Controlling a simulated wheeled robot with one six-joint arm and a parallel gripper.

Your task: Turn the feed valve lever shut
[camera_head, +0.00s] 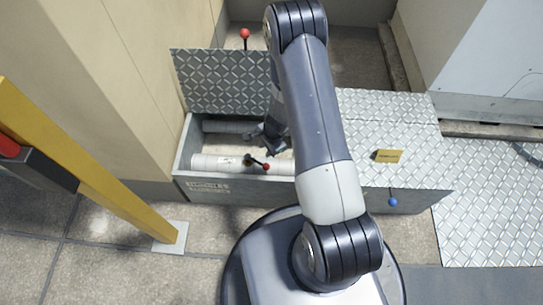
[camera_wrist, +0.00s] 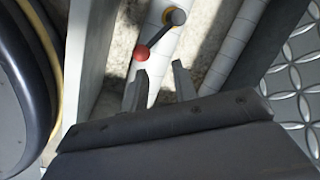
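The feed valve lever (camera_head: 257,163) is a short dark handle with a red ball end, on a white pipe (camera_head: 212,162) in an open trench box. In the head view it points right, slanting slightly off the pipe's line. In the wrist view the lever (camera_wrist: 160,35) runs from a grey hub at the top down left to its red ball (camera_wrist: 141,53). My gripper (camera_head: 267,142) is over the trench, just behind the lever in the head view. In the wrist view my gripper (camera_wrist: 159,78) has its fingers apart, empty, with the red ball just beyond the left fingertip.
A raised diamond-plate lid (camera_head: 215,80) stands behind the trench; another red-ball handle (camera_head: 245,35) shows above it. A second pipe (camera_head: 225,127) runs behind. A yellow post (camera_head: 120,185) stands left.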

